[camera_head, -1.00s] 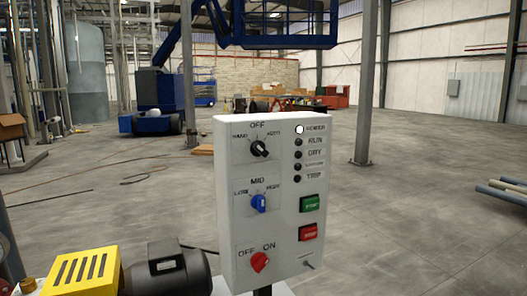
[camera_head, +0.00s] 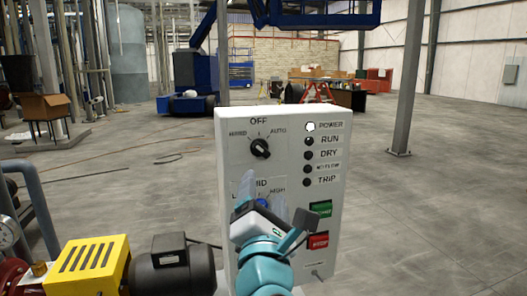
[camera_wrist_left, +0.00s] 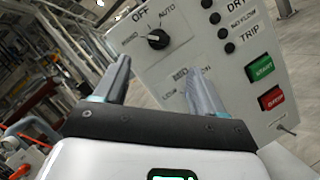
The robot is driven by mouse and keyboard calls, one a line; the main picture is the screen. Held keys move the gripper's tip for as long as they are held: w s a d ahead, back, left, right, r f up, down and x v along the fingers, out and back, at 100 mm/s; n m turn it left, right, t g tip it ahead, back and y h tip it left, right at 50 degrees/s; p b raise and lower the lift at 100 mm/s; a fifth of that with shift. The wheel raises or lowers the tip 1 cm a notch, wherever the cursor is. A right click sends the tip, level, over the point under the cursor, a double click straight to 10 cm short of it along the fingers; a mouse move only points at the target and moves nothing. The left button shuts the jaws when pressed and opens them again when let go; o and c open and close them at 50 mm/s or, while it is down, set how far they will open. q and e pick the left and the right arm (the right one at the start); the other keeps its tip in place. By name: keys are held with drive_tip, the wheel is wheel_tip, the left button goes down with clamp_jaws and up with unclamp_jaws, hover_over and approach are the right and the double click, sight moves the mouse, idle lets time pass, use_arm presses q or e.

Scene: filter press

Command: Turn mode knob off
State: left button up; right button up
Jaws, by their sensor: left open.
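The mode knob (camera_head: 260,148) is a black rotary knob at the upper left of the white control panel (camera_head: 225,135), under the labels HAND, OFF and AUTO. It also shows in the left wrist view (camera_wrist_left: 158,39), ahead of and between the fingers. Its exact pointer direction is too small to tell. My left gripper (camera_head: 262,188) is open and empty in front of the panel, below the mode knob; its fingers also show in the left wrist view (camera_wrist_left: 158,72). My right gripper is not in view.
Indicator lamps (camera_head: 309,141) run down the panel's right side, with a green button (camera_head: 320,209) and red stop button (camera_head: 318,240) below. A yellow guard (camera_head: 90,265) and dark motor (camera_head: 172,265) stand close at lower left. Floor right of the panel is clear.

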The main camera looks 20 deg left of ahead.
sight(262, 152)
use_arm(q)
drive_tip(key=p+x, duration=0.5)
drive_tip(key=x, duration=0.7)
drive_tip(key=shift+w+a+r, duration=0.1)
drive_tip(key=shift+w+a, duration=0.1)
drive_tip(key=shift+w, duration=0.05)
drive_tip(key=shift+w+a+r, duration=0.1)
drive_tip(key=shift+w+a, duration=0.1)
drive_tip(key=shift+w, duration=0.3)
drive_tip(key=c, duration=1.1)
